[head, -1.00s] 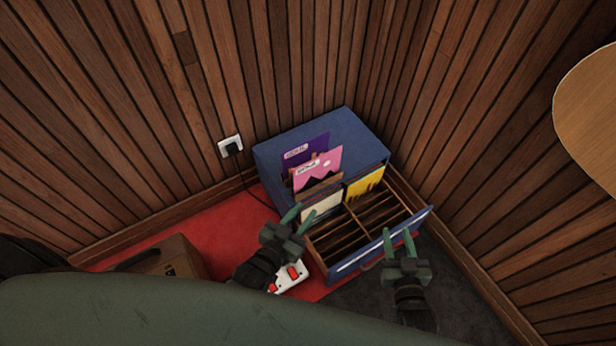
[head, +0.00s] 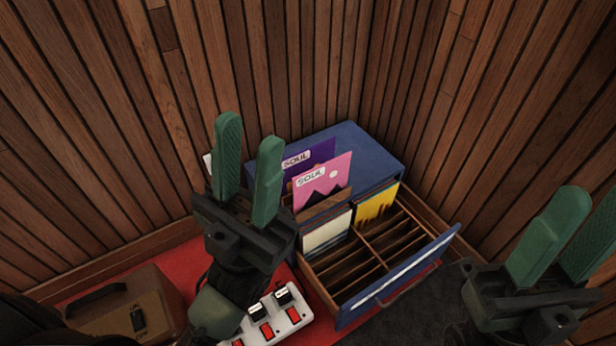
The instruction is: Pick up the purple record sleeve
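The purple record sleeve (head: 317,153) stands upright at the back left of the blue record box's open drawer (head: 397,281). It carries a white "SOUL" label. A pink sleeve (head: 326,187), also labelled "SOUL", stands in front of it and hides its lower part. My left gripper (head: 246,150) is raised to the left of the sleeves, its green fingers apart with nothing between them. My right gripper (head: 580,226) is at the right edge, fingers apart and empty, well away from the sleeves; its right finger is partly cut off by the frame.
A cream sleeve (head: 325,236) and a yellow sleeve (head: 377,205) stand in the drawer, which has several empty slots. The blue cabinet (head: 365,146) sits in the wooden wall corner. A white power strip (head: 290,316) and a brown case (head: 125,305) lie lower left.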

